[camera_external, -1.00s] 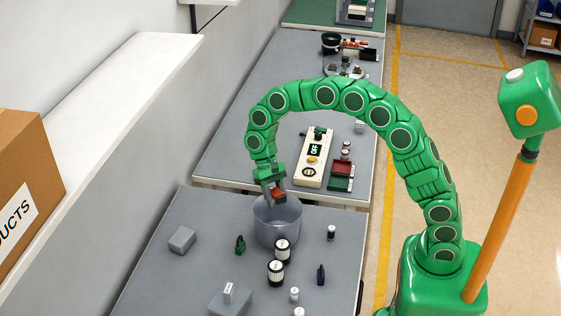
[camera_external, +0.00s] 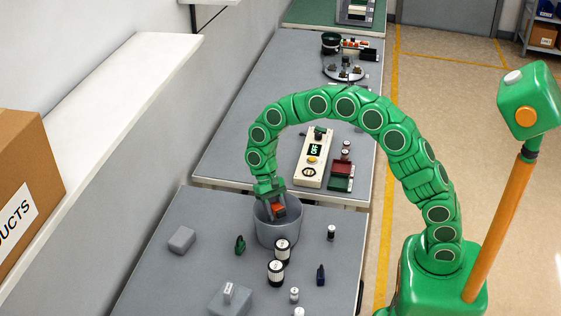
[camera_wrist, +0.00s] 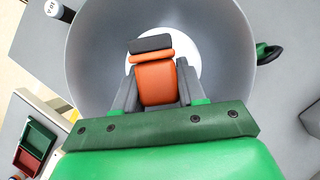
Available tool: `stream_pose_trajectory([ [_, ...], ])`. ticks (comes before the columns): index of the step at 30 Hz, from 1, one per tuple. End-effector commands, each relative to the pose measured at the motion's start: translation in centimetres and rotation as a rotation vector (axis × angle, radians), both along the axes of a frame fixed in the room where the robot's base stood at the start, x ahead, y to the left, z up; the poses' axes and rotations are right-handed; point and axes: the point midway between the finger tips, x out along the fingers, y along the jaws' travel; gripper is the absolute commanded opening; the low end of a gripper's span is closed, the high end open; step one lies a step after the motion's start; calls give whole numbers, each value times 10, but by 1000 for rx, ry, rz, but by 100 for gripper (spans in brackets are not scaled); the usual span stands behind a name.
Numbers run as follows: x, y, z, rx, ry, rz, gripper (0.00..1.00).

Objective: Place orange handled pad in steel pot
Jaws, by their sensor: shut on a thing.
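The steel pot (camera_external: 277,233) stands on the near grey table in the external view. In the wrist view its grey inner wall (camera_wrist: 222,60) surrounds the fingers, and a pale round patch shows at the bottom. My gripper (camera_external: 277,211) points down into the pot's mouth. The wrist view also shows my gripper (camera_wrist: 155,88), with its two grey fingers shut on the sides of the orange handled pad (camera_wrist: 156,82). The pad has an orange body and a dark end. In the external view the pad (camera_external: 279,209) is inside the rim; whether it touches the bottom cannot be told.
Black-and-white cylinders (camera_external: 276,272) stand close in front of the pot. A green padlock-like item (camera_external: 240,244), a grey block (camera_external: 182,239) and a dark blue item (camera_external: 320,274) lie around it. A control box (camera_external: 314,162) sits on the farther table.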

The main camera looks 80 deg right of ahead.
Motion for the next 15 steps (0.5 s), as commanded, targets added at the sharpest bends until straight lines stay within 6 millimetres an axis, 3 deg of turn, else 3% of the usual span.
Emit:
stream_pose_trajectory([
  [1,0,0,0,0,0,0,5],
  [2,0,0,0,0,0,0,43],
  [7,0,0,0,0,0,0,69],
  [15,0,0,0,0,0,0,70],
])
